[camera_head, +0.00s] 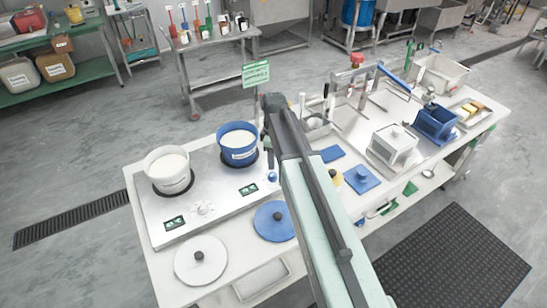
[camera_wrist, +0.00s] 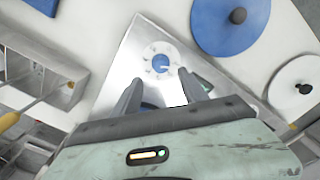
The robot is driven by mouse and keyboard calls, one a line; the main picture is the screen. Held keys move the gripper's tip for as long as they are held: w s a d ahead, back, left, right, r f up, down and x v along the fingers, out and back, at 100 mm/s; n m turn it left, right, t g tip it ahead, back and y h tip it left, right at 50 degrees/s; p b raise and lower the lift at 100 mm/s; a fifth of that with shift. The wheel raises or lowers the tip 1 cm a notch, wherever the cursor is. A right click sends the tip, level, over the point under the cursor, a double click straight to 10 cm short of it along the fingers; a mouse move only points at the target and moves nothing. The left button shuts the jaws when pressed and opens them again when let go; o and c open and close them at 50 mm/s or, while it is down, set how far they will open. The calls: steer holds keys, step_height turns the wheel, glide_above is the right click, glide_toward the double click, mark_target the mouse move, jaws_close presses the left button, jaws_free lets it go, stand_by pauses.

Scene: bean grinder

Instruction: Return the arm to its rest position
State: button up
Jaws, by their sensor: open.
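My arm reaches up from the bottom right of the head view over the white table. My gripper (camera_head: 272,108) is at its far end, beside the blue pot, seen from behind. In the wrist view my gripper (camera_wrist: 160,92) has its two dark fingers apart with nothing held between them. Below the fingers is the metal hot plate (camera_wrist: 140,65) with a blue-centred dial (camera_wrist: 160,63). A bit of something blue shows between the finger bases, mostly hidden by the gripper body.
A white pot (camera_head: 167,170) and the blue pot (camera_head: 238,145) stand on the hot plate. A white lid (camera_head: 201,261) and a blue lid (camera_head: 272,221) lie in front. Boxes, including a white one (camera_head: 394,147) and a blue one (camera_head: 435,123), crowd the table's right part.

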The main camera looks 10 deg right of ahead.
steer(key=s+m, duration=1.2)
steer(key=s, duration=0.2)
steer(key=shift+s+m, duration=0.35)
steer(key=shift+m, duration=0.05)
